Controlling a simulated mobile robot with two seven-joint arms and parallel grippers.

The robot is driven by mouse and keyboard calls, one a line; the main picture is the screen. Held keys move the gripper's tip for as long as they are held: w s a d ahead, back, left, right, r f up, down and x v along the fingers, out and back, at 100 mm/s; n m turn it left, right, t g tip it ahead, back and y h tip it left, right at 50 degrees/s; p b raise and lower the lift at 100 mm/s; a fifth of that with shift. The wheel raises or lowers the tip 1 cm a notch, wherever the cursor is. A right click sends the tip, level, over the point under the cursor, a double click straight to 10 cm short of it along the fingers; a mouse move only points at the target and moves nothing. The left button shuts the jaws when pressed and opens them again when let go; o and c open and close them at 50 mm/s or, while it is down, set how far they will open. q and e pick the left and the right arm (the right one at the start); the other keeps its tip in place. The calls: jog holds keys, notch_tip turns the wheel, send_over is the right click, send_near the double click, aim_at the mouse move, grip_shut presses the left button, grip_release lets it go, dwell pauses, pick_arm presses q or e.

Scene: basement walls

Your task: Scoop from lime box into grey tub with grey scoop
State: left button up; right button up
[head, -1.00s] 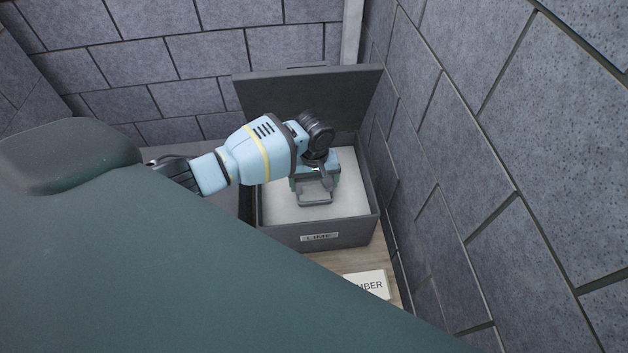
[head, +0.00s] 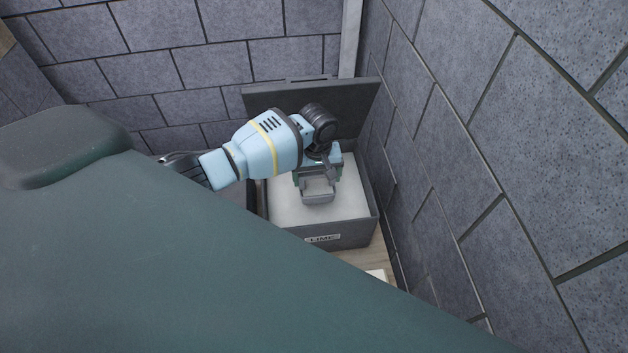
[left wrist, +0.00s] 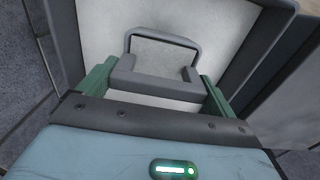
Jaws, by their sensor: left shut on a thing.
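The lime box (head: 345,236) is a dark grey bin with a LIME label on its front. Its lid (head: 350,105) stands open against the back, and pale white lime (head: 290,205) fills the inside. My left gripper (head: 317,176) is over the lime and shut on the grey scoop (head: 318,197). In the left wrist view, the green fingers of my left gripper (left wrist: 158,88) flank the scoop (left wrist: 150,82), with the pale lime behind it. I cannot tell whether the scoop touches the lime or holds any. My right gripper is not in view.
A block wall (head: 480,170) runs close along the box's right side, and another wall (head: 215,60) stands behind. My large dark green body part hides the lower left. A pale card (head: 377,275) is partly visible on the floor in front of the box.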

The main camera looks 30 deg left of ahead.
pick_arm(q)
notch_tip(320, 180, up, 6)
jog(key=p, duration=0.2)
jog(key=shift+w+f+p, duration=0.1)
jog(key=shift+p, duration=0.2)
jog(key=shift+r, duration=2.15)
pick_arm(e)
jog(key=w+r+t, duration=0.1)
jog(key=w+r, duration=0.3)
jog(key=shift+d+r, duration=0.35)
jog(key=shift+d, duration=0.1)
pick_arm(q)
jog(key=s+d+m, duration=0.2)
jog(key=s+m, duration=0.1)
jog(key=s, duration=0.6)
jog(key=s+d+m, duration=0.2)
jog(key=s+m, duration=0.2)
jog(key=s, duration=0.6)
jog(key=shift+s+r, duration=0.2)
jog(key=shift+s, duration=0.05)
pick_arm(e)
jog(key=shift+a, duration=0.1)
